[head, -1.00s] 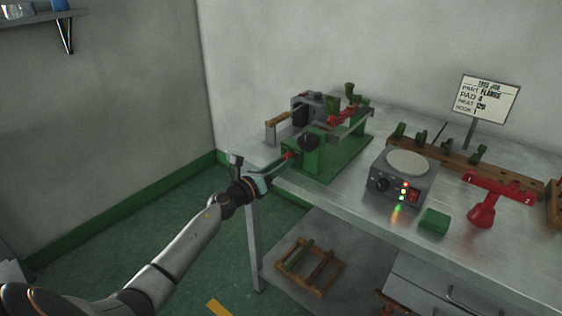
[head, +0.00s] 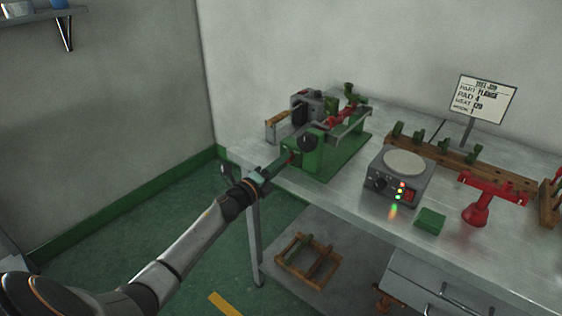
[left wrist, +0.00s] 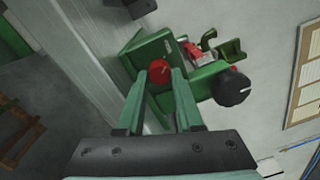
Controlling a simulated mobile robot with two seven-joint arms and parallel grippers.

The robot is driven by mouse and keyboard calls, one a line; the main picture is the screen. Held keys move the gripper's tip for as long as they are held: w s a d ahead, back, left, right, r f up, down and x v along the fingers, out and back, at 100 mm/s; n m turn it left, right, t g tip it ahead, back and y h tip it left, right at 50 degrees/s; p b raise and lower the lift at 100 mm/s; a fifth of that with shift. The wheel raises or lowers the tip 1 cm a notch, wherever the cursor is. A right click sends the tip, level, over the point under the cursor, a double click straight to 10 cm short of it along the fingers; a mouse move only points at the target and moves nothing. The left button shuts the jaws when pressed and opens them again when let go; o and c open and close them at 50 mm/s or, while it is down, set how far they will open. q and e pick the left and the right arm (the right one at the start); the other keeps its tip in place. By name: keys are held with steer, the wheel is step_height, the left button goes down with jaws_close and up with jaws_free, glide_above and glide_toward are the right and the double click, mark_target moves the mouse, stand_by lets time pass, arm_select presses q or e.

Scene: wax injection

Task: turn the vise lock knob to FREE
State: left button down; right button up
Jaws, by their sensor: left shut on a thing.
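The green vise (head: 312,160) stands at the left end of the bench. A small red knob (left wrist: 160,73) sits on its near end face, and I take it for the lock knob. My left gripper (head: 286,161) reaches it from the left. In the left wrist view the two green fingers (left wrist: 164,76) are shut on the red knob, one on each side. Its marking cannot be read. A larger black knob (left wrist: 232,88) with a white line is on the vise's side, apart from the fingers; it also shows in the head view (head: 307,142). My right gripper is out of view.
A grey heater box (head: 398,175) with a pale round plate and lit lamps stands right of the vise. A green block (head: 429,221), a red stand (head: 480,205) and a wooden rack (head: 460,160) are farther right. A job sign (head: 483,97) stands behind. The lower shelf holds a wooden frame (head: 306,262).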

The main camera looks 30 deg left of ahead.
arm_select(q)
steer(key=shift+n, duration=1)
steer(key=c, duration=0.6)
jaws_free()
steer(key=shift+o, duration=0.2)
